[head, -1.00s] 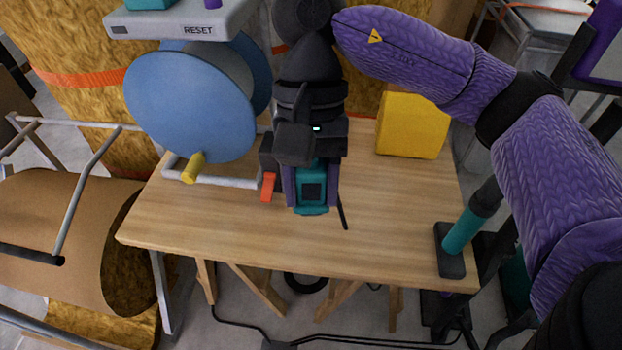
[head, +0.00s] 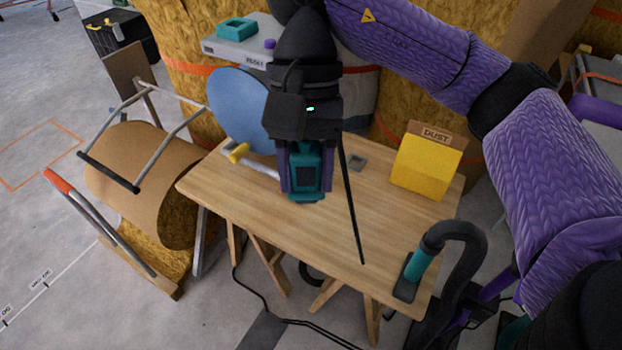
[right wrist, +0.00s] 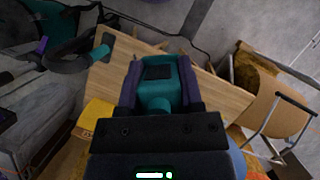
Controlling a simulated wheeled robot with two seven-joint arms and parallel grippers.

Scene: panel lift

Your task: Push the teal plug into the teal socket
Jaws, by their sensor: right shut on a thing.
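My right gripper (head: 306,188) points down over the wooden table and is shut on the teal plug (head: 305,176), a block with a dark square face. In the right wrist view the plug (right wrist: 160,85) sits between the two purple fingers. A teal square frame with an opening, which looks like the teal socket (head: 237,28), is on top of the grey RESET box at the back, well apart from the plug. My left gripper is not in view.
A blue reel (head: 238,105) stands behind the left edge. A thin black line (head: 350,205) crosses the table's middle.

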